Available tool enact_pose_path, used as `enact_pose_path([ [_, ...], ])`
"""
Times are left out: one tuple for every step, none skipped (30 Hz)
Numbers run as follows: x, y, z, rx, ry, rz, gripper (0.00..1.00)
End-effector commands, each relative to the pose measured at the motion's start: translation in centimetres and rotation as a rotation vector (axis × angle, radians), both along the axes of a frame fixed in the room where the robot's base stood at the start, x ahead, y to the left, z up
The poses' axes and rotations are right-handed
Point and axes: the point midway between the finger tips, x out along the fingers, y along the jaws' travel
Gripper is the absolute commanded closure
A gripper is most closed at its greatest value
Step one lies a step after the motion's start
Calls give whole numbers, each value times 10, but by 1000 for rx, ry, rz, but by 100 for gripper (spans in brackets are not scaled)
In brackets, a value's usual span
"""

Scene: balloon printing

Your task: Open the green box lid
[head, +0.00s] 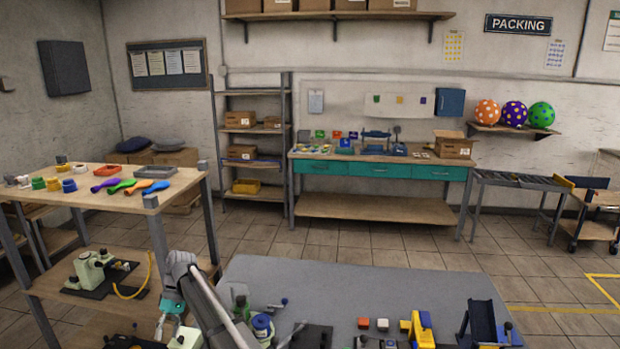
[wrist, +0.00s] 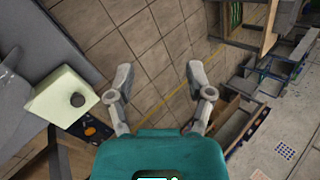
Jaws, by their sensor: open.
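I cannot make out a clear green box with a lid in either view. A pale green block with a round dark hole (wrist: 62,98) is at the left of the wrist view, beside my gripper. It seems to be the pale green piece (head: 188,339) at the bottom of the head view. My gripper (wrist: 158,80) is open and empty, its fingers apart above the tiled floor. In the head view my gripper (head: 169,324) points down between the left table and the grey-topped table. Small green items (head: 320,134) on the far workbench are too small to identify.
The left table (head: 110,205) carries coloured balloons and rolls; a pale green machine (head: 92,270) stands on its shelf. The grey table (head: 350,285) holds a yellow device (head: 418,328) and small blocks. The far workbench (head: 380,158) has teal drawers. Tiled floor lies clear between.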

Motion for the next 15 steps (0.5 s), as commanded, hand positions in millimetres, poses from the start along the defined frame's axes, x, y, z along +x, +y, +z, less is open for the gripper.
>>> enact_pose_path([
  [0, -9, -3, -3, -5, -12, 33],
  [0, -12, -4, -6, -8, -18, 33],
  [1, -17, -5, -10, -13, -28, 33],
  [2, -22, -6, -12, -17, -36, 33],
  [3, -28, -8, -16, -23, -46, 33],
  [5, -35, -10, -21, -29, -59, 33],
  [6, -41, -11, -24, -35, -69, 33],
  [6, -47, -13, -28, -40, -81, 33],
  [7, -56, -15, -34, -47, -96, 33],
  [8, -62, -17, -39, -53, -108, 33],
  [9, -71, -19, -45, -59, -122, 33],
  [10, -81, -22, -52, -70, -140, 33],
  [11, -90, -24, -56, -77, -157, 33],
  [12, -100, -27, -63, -85, -174, 33],
  [13, -114, -30, -74, -97, -199, 33],
])
